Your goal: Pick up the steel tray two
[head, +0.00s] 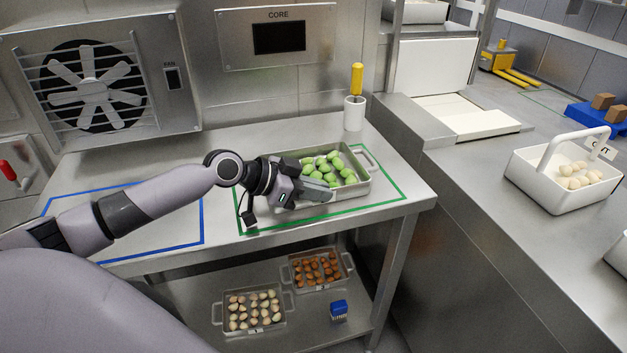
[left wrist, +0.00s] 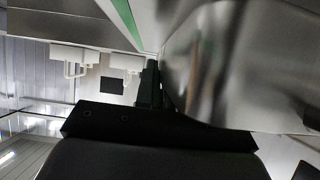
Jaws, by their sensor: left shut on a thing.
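A steel tray (head: 353,192) full of green filled pasta (head: 327,168) sits inside the green outline on the steel table. No number on it is readable. My left gripper (head: 316,192) is at its front left side and shut on the tray; the gripper hides the exact grip spot. In the left wrist view the dark fingers (left wrist: 150,85) lie against the tray's blurred steel surface (left wrist: 225,60). Two more steel trays are on the lower shelf: one with pale pieces (head: 252,330) and one with orange-brown pieces (head: 322,287). My right gripper is not in view.
A blue outline (head: 203,220) marks free table at the left. A white cup (head: 354,115) with a yellow-handled tool stands behind the tray. A blue box (head: 339,310) is on the lower shelf. A white carrier (head: 556,196) with pale pieces stands on the right counter.

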